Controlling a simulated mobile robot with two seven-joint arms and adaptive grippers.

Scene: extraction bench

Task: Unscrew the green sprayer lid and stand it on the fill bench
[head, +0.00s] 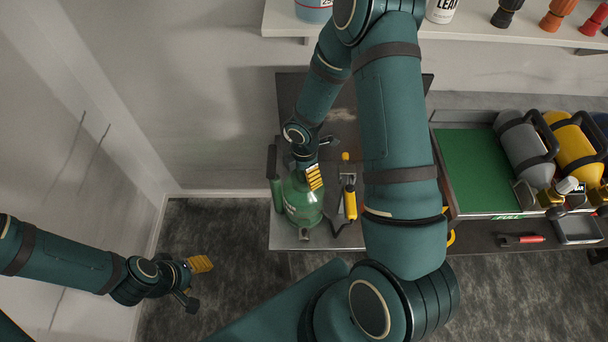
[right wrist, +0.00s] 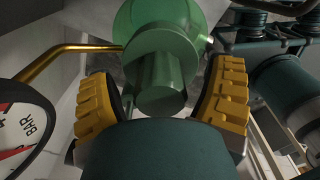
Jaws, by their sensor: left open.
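The green sprayer (head: 301,212) stands on a grey-topped bench (head: 290,240) in the middle of the head view. Its lid is mostly hidden by my right arm and gripper. My right gripper (head: 313,178) is at the sprayer's top. In the right wrist view the lid's green ribbed part (right wrist: 161,85) is between the two yellow-backed fingers of this gripper (right wrist: 161,105); I cannot tell whether they touch it. My left gripper (head: 198,272) is open and empty over the floor, left of the bench and apart from the sprayer.
A yellow-handled tool (head: 349,203) lies right of the sprayer. A green mat (head: 470,170) and grey (head: 525,148) and yellow (head: 575,145) cylinders are further right. A gauge (right wrist: 20,132) and brass tube (right wrist: 60,58) are close by in the right wrist view.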

